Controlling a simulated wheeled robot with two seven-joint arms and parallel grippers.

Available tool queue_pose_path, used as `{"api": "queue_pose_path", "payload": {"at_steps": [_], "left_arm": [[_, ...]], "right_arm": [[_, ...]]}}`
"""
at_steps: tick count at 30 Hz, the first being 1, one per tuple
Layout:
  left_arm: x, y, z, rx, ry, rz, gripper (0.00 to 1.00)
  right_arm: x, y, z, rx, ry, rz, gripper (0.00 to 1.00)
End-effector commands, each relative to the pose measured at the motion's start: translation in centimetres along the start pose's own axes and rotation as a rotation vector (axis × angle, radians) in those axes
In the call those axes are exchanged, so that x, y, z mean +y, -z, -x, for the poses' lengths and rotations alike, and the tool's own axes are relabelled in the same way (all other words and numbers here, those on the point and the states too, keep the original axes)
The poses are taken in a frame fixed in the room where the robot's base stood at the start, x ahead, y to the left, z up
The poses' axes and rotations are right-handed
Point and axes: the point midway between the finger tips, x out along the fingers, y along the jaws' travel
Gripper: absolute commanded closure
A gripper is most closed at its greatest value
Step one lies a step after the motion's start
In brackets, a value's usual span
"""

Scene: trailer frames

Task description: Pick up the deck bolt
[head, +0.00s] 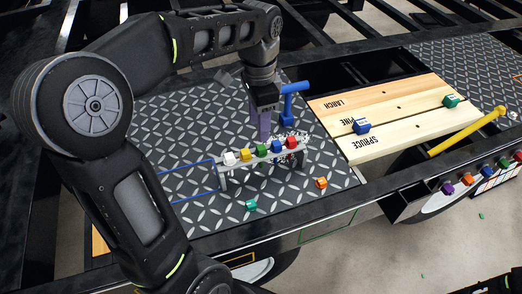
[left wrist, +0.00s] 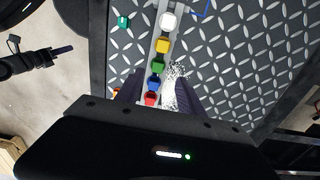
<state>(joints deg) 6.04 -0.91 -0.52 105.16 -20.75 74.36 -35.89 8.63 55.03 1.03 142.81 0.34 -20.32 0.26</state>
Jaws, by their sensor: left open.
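A grey rail (head: 222,180) on the diamond-plate deck holds a row of coloured bolt-like pieces: white (head: 229,158), yellow (head: 245,154), green (head: 261,150), blue (head: 276,146) and red (head: 291,142). I cannot tell which piece is the deck bolt. My left gripper (head: 263,128) is open, pointing down just behind the row. In the left wrist view its fingers (left wrist: 158,92) straddle the line of the row near the blue (left wrist: 155,82) and red (left wrist: 151,98) pieces; nothing is visibly gripped. A dark arm-like shape at that view's left may be my right arm; its jaws are unclear.
A blue tool (head: 290,103) and white speckled material (head: 297,134) are by the row's right end. Loose green (head: 251,205) and orange (head: 321,183) pieces lie in front. Wooden boards (head: 400,112) bear two cubes. A yellow bar (head: 466,132) lies at right.

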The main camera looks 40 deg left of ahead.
Motion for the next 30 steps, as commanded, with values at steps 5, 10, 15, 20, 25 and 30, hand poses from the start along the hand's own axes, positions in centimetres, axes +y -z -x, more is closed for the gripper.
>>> {"api": "queue_pose_path", "payload": {"at_steps": [5, 10, 15, 20, 25, 30], "left_arm": [[0.0, 0.0, -1.4, -0.001, 0.000, 0.000, 0.55], [0.0, 0.0, -1.5, 0.000, 0.000, 0.000, 0.55], [0.1, 0.0, -1.9, -0.002, -0.002, 0.000, 0.55], [0.3, 0.2, -3.7, -0.004, -0.004, -0.001, 0.55], [0.4, 0.3, -6.1, -0.003, -0.003, -0.001, 0.55], [0.3, 0.4, -6.7, 0.000, 0.000, 0.000, 0.55]], "right_arm": [[-0.1, 0.0, 0.1, 0.000, 0.000, 0.000, 1.00], [0.0, 0.0, 0.1, 0.000, -0.001, 0.000, 1.00], [-0.1, 0.0, 0.3, -0.001, -0.001, 0.000, 1.00], [-0.3, -0.1, 1.0, -0.003, -0.003, -0.002, 1.00], [-0.4, -0.2, 1.3, -0.004, -0.005, -0.003, 1.00], [-0.3, -0.2, 1.2, -0.004, -0.005, -0.003, 1.00]]}}
